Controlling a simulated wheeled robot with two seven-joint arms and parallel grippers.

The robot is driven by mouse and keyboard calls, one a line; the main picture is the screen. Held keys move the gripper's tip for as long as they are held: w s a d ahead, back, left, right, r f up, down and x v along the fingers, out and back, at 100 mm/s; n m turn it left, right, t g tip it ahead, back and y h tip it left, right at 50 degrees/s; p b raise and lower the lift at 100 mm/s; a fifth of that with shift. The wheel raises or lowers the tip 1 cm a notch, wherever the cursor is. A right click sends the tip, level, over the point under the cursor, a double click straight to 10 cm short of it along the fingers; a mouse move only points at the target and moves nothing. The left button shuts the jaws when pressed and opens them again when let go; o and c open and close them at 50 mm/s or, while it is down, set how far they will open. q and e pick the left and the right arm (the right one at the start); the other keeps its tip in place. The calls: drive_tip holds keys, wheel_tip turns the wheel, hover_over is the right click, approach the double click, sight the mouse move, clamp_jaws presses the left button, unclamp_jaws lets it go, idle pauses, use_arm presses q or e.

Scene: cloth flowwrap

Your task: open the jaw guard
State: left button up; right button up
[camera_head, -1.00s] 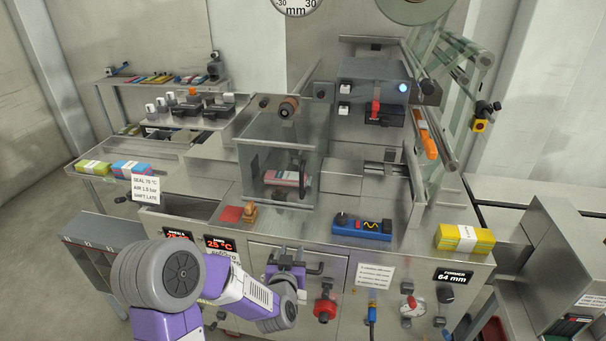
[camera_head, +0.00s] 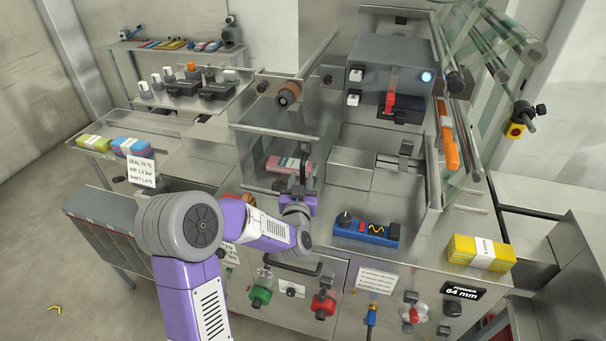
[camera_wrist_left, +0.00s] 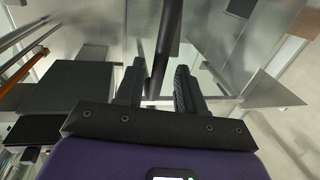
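The jaw guard (camera_head: 262,150) is a clear box-like cover on the machine, left of the grey control box. A pink and white pack (camera_head: 286,163) shows through it. It looks closed. A dark upright handle bar stands at its front right; in the left wrist view the dark bar (camera_wrist_left: 168,35) runs between the fingers. My left gripper (camera_head: 302,182) is at this handle, low on the guard's front. Its fingers (camera_wrist_left: 160,92) look apart, with a gap around the bar; contact is hard to judge. My right gripper is not in view.
A blue device (camera_head: 366,231) and a yellow pack (camera_head: 478,253) sit on the deck to the right. The grey control box (camera_head: 385,75) with a red lever stands behind. Red (camera_head: 322,305) and green (camera_head: 260,296) knobs are on the front panel below my arm.

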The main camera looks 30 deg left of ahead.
use_arm(q)
drive_tip(key=shift+x, duration=1.25)
drive_tip(key=shift+d, duration=0.1)
clamp_jaws()
